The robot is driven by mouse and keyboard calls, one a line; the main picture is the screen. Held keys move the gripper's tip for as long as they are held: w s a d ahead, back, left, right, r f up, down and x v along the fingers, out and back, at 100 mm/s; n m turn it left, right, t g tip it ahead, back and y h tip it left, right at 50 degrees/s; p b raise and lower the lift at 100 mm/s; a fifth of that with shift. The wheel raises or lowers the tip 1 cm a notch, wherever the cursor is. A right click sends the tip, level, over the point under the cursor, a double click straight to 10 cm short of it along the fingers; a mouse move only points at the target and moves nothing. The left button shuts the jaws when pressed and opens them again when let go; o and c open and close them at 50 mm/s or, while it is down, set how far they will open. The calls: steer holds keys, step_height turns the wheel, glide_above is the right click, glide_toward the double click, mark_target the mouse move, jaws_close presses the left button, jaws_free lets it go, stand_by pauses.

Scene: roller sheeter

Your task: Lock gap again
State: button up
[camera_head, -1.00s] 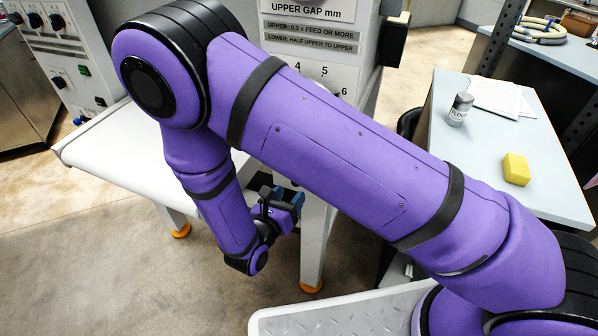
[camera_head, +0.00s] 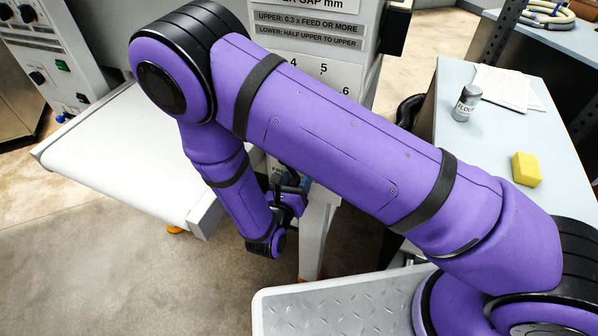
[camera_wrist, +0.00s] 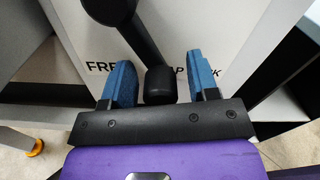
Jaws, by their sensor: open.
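My gripper (camera_wrist: 159,66) is open, with one blue finger on each side of the knob. A gap shows between the knob and each finger. In the head view my gripper (camera_head: 290,194) is low beside the machine's front, and my arm hides most of the panel there.
The white belt table (camera_head: 125,155) extends left of my gripper. The upper gap dial (camera_head: 325,72) is partly behind my arm. A side bench (camera_head: 500,130) at right holds a flour shaker (camera_head: 466,103), a yellow sponge (camera_head: 526,169) and papers (camera_head: 502,88).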

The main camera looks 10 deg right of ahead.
steer(key=shift+w+d, duration=0.2)
steer(key=shift+w, duration=0.15)
steer(key=shift+c, duration=0.4)
jaws_close()
